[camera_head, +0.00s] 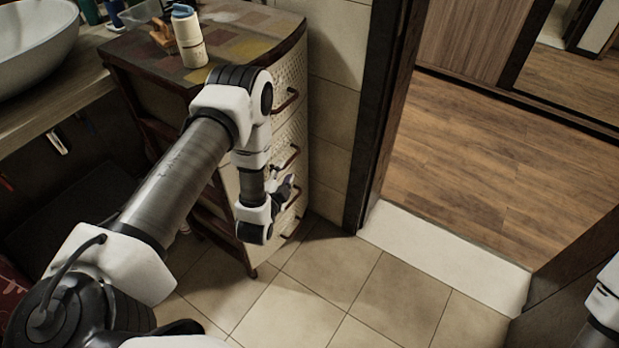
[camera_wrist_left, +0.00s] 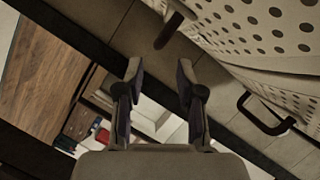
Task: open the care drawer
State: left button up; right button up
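The drawer cabinet (camera_head: 297,75) has perforated cream fronts stacked in a column, each with a dark curved handle. No label shows which one is the care drawer. The drawers look closed, though the lower ones are partly covered. My left gripper (camera_head: 284,190) is at the lower drawer fronts. In the left wrist view my left gripper (camera_wrist_left: 160,73) is open with nothing between its fingers. One handle (camera_wrist_left: 168,30) lies just beyond the fingertips, and another handle (camera_wrist_left: 266,114) is to the right.
A white bottle (camera_head: 188,40) with a blue cap stands on the cabinet top. A basin (camera_head: 35,40) sits on the counter at left. A dark door frame (camera_head: 382,100) rises right of the cabinet. The tiled floor (camera_head: 340,270) in front is clear. Part of my right arm shows at the right edge.

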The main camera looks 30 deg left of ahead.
aim_at(291, 159)
pick_arm(q)
jog(key=shift+w+a+f, duration=0.2)
jog(key=shift+w+f, duration=0.15)
jog(key=shift+w, duration=0.1)
jog(key=x, duration=0.6)
jog(key=shift+w, duration=0.3)
grip_shut()
